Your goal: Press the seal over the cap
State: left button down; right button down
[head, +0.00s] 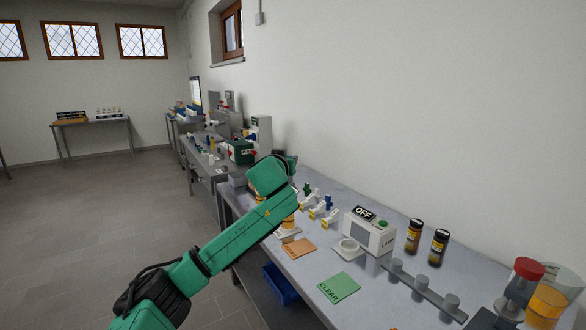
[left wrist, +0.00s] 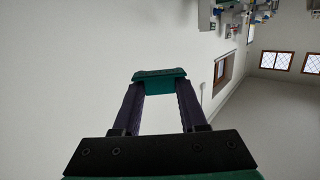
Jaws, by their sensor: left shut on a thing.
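My left arm comes in from the left in the head view and reaches over the bench, its wrist raised near the wall side. The left gripper (left wrist: 160,88) shows in the left wrist view with two dark fingers shut on a teal-green piece (left wrist: 160,76) that spans their tips. I cannot tell whether this piece is the seal. In the head view the fingers are hidden or too small to make out. No cap can be told for sure; an orange-and-white item (head: 288,224) stands partly behind my arm. My right gripper is not in view.

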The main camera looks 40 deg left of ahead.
pick_arm(q)
jog(key=shift+s+d+r+n+y, duration=0.15)
jog(key=shift+r, duration=0.2)
jog(key=shift+s+d+r+n+y, duration=0.1)
jog(key=shift+s+r+n+y, duration=0.05)
jog(key=shift+r, duration=0.2)
jog(key=shift+s+r+g+y, duration=0.3)
jog(key=shift+s+g, duration=0.1)
